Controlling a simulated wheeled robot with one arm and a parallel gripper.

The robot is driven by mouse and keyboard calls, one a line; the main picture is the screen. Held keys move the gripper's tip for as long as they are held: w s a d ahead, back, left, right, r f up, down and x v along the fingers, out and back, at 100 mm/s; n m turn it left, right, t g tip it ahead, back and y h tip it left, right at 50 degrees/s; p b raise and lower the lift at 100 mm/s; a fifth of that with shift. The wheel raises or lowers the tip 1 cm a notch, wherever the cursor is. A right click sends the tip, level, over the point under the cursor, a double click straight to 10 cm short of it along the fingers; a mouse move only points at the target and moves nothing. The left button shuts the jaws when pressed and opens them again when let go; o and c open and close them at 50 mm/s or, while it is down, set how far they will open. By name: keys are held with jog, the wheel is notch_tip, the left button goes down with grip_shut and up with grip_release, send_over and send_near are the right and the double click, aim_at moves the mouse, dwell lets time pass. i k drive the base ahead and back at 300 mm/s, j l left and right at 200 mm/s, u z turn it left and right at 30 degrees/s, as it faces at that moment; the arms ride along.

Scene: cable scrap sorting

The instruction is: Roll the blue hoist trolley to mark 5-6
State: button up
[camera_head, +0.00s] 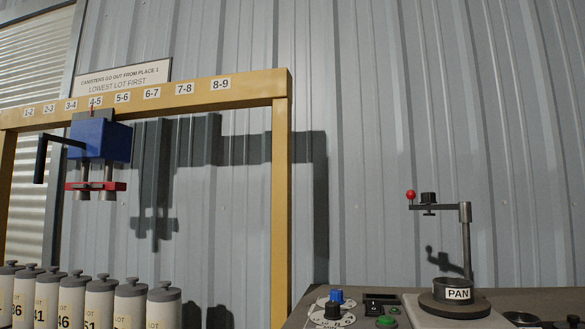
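The blue hoist trolley (101,139) hangs on the yellow overhead beam (250,88). Its top bracket sits at the label 4-5 (95,102), where a thin red pointer shows. A black handle sticks out to its left, and a red crossbar with two grey cylinders hangs under it. The mark 5-6 (122,97) is just right of the trolley's bracket. My gripper is not in view.
Several white canisters with grey lids and lot labels (100,300) stand in a row below the trolley. A yellow post (281,200) holds the beam's right end. At right, a bench (375,299) carries knobs, a green button and a PAN stand (455,295).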

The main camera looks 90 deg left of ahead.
aim_at(95, 138)
jog(key=u, duration=4.25)
